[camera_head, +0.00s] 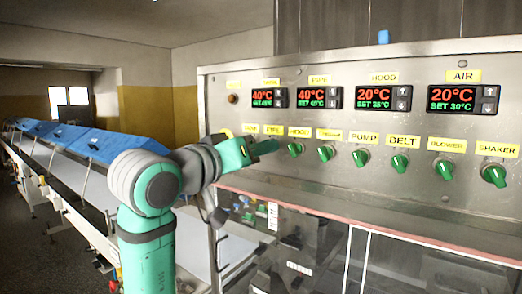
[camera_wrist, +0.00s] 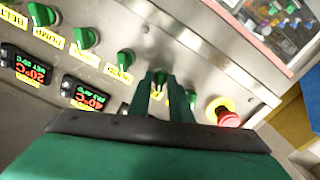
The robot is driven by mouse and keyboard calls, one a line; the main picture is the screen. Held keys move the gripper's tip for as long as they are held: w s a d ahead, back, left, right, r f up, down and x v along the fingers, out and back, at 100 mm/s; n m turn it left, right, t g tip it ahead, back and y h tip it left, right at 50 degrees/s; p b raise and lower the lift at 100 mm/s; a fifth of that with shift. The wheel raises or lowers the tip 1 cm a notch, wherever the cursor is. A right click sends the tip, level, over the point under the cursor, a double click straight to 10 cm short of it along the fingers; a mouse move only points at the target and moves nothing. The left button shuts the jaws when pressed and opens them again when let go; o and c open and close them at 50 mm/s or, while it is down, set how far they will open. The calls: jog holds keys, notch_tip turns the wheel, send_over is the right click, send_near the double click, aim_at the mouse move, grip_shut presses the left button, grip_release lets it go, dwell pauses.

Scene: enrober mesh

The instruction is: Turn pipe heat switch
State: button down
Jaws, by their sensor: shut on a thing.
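A metal control panel (camera_head: 290,180) carries a row of green rotary switches under yellow labels. My gripper (camera_head: 275,146) is at the left end of this row, in front of the panel. In the wrist view, my gripper's two dark green fingers (camera_wrist: 160,88) are close together around one green switch (camera_wrist: 158,76). The fingers cover most of that switch, so its angle is hard to read. Its label is too blurred to read for certain. Another green switch (camera_wrist: 191,98) shows just right of the fingers, and one labelled switch (camera_wrist: 125,59) shows to their left.
Temperature displays (camera_head: 318,97) sit above the switches. A red emergency button (camera_wrist: 228,114) is close to the right of the fingers. A clear-sided machine (camera_head: 300,240) stands below the panel. A long conveyor with blue covers (camera_head: 95,143) runs along the left.

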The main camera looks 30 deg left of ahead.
jog(key=shift+f+n, duration=0.1)
jog(key=shift+n, duration=0.5)
jog(key=c, duration=1.8)
grip_release()
jog(key=shift+w, duration=0.1)
jog(key=shift+c, duration=0.2)
jog(key=s+a, duration=0.1)
jog(key=s, duration=0.9)
jog(key=shift+s+a, duration=0.4)
